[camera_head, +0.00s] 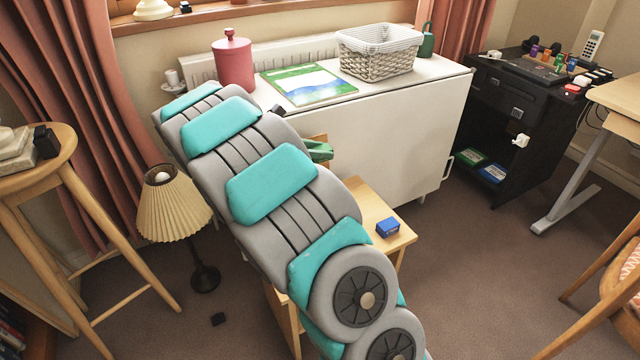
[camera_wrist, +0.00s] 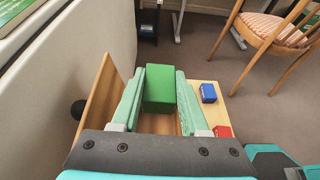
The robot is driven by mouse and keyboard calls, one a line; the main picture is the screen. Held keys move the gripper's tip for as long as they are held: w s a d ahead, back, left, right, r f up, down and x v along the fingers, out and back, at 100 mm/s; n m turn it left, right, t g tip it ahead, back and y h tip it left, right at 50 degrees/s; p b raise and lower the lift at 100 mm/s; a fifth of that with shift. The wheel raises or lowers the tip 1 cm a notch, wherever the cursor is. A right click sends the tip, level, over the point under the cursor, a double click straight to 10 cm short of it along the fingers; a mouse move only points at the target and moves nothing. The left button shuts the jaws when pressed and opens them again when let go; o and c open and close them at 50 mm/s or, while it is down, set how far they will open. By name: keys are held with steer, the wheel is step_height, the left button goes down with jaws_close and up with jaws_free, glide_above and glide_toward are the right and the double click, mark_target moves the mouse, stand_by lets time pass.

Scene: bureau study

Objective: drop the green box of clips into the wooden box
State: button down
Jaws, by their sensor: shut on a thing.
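My gripper (camera_wrist: 159,72) is shut on the green box of clips (camera_wrist: 159,92), which sits between its two pale green fingers in the wrist view. In the head view my arm hides most of the gripper; only some green (camera_head: 319,151) shows past the arm. An upright wooden panel (camera_wrist: 97,98) stands just left of the fingers and looks like a side of the wooden box. Brown wood shows below the held box, between the fingers. The fingers hide much of the inside, so I cannot tell how high the green box is held.
A blue box (camera_head: 388,228) lies on the small wooden table (camera_head: 398,240); a red box (camera_wrist: 222,131) is near it in the wrist view. The white cabinet (camera_head: 400,140) stands behind, bearing a basket (camera_head: 378,62) and a red canister (camera_head: 233,65). A lamp (camera_head: 172,208) stands left.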

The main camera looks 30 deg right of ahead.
step_height(320, 180, down, 6)
steer(key=b, duration=0.5)
steer(key=shift+r, duration=0.1)
steer(key=shift+c, duration=1.7)
jaws_free()
steer(key=shift+a, duration=0.1)
steer(key=v, duration=0.7)
steer(key=shift+a, duration=0.4)
steer(key=shift+r, duration=0.1)
